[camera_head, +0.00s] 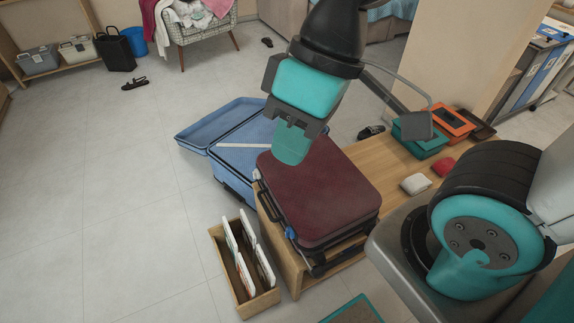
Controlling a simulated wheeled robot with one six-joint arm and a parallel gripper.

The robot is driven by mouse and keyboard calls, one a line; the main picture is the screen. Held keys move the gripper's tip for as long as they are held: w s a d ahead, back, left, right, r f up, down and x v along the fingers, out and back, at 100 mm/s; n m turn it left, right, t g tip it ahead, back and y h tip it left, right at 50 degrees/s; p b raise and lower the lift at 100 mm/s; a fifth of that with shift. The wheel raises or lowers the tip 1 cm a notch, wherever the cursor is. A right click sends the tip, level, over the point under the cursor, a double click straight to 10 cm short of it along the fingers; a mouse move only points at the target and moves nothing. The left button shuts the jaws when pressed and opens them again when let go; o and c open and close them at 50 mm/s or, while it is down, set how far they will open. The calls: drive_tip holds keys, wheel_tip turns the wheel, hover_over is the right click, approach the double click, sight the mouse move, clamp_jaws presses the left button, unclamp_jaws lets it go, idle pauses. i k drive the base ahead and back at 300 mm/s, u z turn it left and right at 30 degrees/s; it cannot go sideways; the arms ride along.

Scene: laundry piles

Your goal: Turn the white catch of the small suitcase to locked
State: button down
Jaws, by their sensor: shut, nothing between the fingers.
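A dark red suitcase (318,190), closed, lies flat on a wooden bench (385,172). It looks like the small suitcase. Its black handle is on the side facing left, and a small blue part (290,233) sits near that side's front end. I cannot make out a white catch clearly; a small pale spot near the far end of that side is too small to tell. My gripper (291,152) is shut and empty, pointing down over the suitcase's far left corner. It hides part of that corner, and I cannot tell whether it touches.
An open blue suitcase (192,138) is on the floor behind and left. A wooden box (262,307) with white upright items stands in front. Teal (420,150) and orange (447,120) boxes and small red and white items are on the bench.

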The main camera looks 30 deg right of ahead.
sight(256, 173)
drive_tip(key=z, duration=4)
drive_tip(key=k, duration=2.75)
drive_tip(key=u, duration=0.95)
drive_tip(key=i, duration=0.5)
drive_tip(key=u, duration=0.1)
